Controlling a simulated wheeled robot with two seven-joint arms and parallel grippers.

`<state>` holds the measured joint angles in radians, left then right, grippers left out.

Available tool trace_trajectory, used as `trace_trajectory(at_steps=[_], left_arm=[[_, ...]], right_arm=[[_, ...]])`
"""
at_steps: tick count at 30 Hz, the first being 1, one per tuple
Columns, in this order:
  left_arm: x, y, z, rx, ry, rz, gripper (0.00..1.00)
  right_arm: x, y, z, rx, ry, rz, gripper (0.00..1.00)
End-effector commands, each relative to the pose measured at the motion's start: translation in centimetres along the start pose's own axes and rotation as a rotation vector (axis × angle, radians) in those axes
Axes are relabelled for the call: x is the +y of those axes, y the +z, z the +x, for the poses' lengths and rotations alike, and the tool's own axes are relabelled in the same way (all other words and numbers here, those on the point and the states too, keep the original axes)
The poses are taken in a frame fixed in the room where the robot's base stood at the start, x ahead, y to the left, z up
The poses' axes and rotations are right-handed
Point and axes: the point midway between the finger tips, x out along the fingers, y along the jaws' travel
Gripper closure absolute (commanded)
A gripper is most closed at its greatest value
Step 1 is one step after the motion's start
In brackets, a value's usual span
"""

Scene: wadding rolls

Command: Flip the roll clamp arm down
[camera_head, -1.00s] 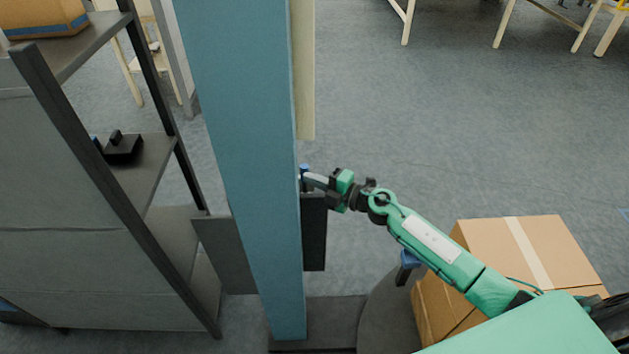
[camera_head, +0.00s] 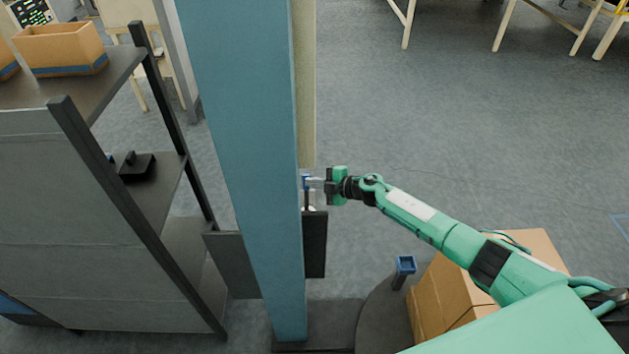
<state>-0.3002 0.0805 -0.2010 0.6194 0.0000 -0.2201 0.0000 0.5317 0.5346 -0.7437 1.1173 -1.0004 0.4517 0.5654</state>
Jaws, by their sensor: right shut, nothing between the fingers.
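My right gripper (camera_head: 315,184) is at the right edge of a tall blue column (camera_head: 238,150), its arm coming in from the lower right. Its fingers are shut with nothing between them. My left gripper is not in view.
A dark shelf rack (camera_head: 80,215) with a cardboard bin (camera_head: 62,48) and a small black object (camera_head: 136,166) stands at left. A cardboard box (camera_head: 440,300) and a blue-topped post (camera_head: 405,266) are at lower right. The floor (camera_head: 460,130) right of the column is open.

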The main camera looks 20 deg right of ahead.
Motion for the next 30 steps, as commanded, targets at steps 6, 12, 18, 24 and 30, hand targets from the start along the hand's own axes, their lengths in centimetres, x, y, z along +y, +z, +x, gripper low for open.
trace_trajectory(at_steps=[6, 12, 18, 24, 30], left_arm=[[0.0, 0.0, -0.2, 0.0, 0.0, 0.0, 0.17], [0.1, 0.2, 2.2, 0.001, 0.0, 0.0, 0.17], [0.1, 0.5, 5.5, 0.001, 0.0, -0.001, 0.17], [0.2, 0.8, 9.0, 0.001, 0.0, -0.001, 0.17], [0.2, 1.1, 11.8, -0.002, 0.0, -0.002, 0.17]], right_arm=[[0.6, 3.0, 2.0, -0.003, -0.114, 0.169, 1.0], [-0.1, 5.4, 3.7, -0.001, -0.21, 0.313, 1.0], [-0.8, 7.3, 5.0, 0.0, -0.291, 0.434, 1.0], [-1.8, 8.8, 6.0, 0.0, -0.365, 0.546, 1.0], [-2.6, 9.7, 6.6, 0.0, -0.427, 0.64, 1.0]])
